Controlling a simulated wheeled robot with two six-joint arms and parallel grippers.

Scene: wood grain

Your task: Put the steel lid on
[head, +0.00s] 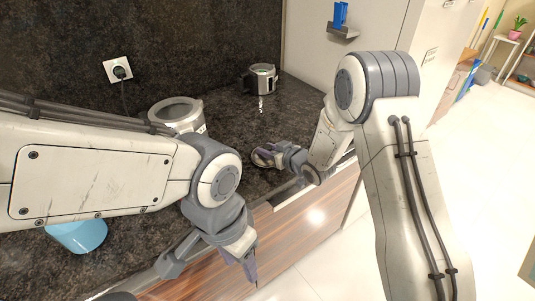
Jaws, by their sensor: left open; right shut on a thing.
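The steel lid (262,159) is a small round piece, partly hidden by my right gripper (272,156). That gripper is shut on it near the front of the dark counter. A silver-white round vessel (175,106) with a wide ring-shaped top stands on the counter to the left, partly hidden behind my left arm. A smaller steel pot (264,76) with a dark handle stands at the back. The lid is apart from both vessels. My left gripper (213,265) is open and empty, low in front of the wooden cabinet fronts.
A blue cup (80,236) stands at the lower left of the dark counter (228,115), under my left arm. A wall socket (118,69) with a plugged cable is behind. A blue item (340,14) sits on a small wall shelf. The counter's middle is clear.

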